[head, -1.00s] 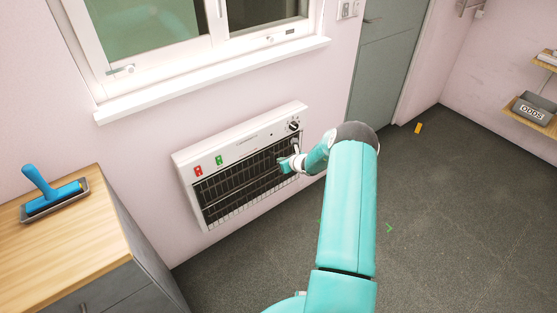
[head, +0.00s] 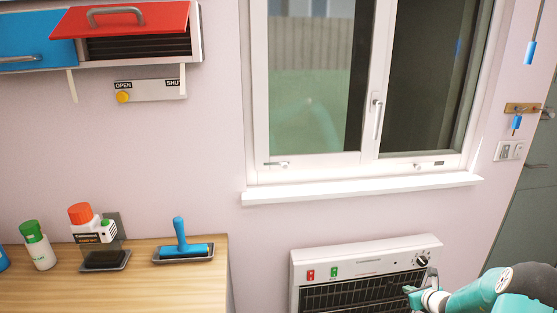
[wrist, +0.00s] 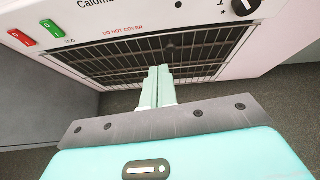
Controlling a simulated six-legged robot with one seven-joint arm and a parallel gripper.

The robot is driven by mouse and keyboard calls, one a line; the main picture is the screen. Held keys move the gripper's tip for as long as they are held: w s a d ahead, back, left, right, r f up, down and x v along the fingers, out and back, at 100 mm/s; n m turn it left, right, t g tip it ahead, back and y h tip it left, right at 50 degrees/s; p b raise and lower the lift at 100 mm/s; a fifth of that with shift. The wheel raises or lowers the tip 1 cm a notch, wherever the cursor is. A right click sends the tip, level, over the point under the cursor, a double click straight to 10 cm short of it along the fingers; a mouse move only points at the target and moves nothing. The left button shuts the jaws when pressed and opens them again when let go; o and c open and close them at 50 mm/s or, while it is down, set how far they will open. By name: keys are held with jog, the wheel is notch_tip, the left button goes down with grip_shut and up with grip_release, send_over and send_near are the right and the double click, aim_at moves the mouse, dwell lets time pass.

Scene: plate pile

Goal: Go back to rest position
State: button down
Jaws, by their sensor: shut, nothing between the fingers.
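My gripper (head: 412,292) is at the lower right of the head view, in front of the right part of a white wall heater (head: 372,255). In the wrist view my gripper (wrist: 159,72) has its two pale teal fingers together, with nothing between them. The fingers point at the dark grille (wrist: 150,55) of the heater. I cannot tell whether the fingertips touch the grille. The heater has a red switch, a green switch and a black dial (wrist: 246,6).
A wooden counter (head: 120,290) on the left holds a blue roller (head: 182,247) in a tray and several bottles. A closed window (head: 365,90) with a white sill (head: 365,188) is above the heater. Red and blue wall cabinets (head: 130,18) hang at upper left. Dark floor (wrist: 285,105) lies below the heater.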

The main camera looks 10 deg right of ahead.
jog(key=s+a+r+n+g+y, duration=0.2)
jog(key=a+r+n, duration=0.7)
jog(key=a+r, duration=0.35)
jog(key=s+a+r+n+g+y, duration=0.1)
jog(key=s+a+r+n+y, duration=0.15)
jog(key=a+r+n, duration=0.95)
jog(key=s+a+r+n+g+h, duration=0.25)
jog(key=s+a+r+n, duration=0.35)
jog(key=s+a, duration=0.6)
jog(key=s+r+n+h, duration=0.2)
jog(key=s+n, duration=0.5)
jog(key=s, duration=0.9)
jog(key=shift+d+r+h, duration=0.3)
jog(key=shift+r+h, duration=0.1)
jog(key=shift+r, duration=0.1)
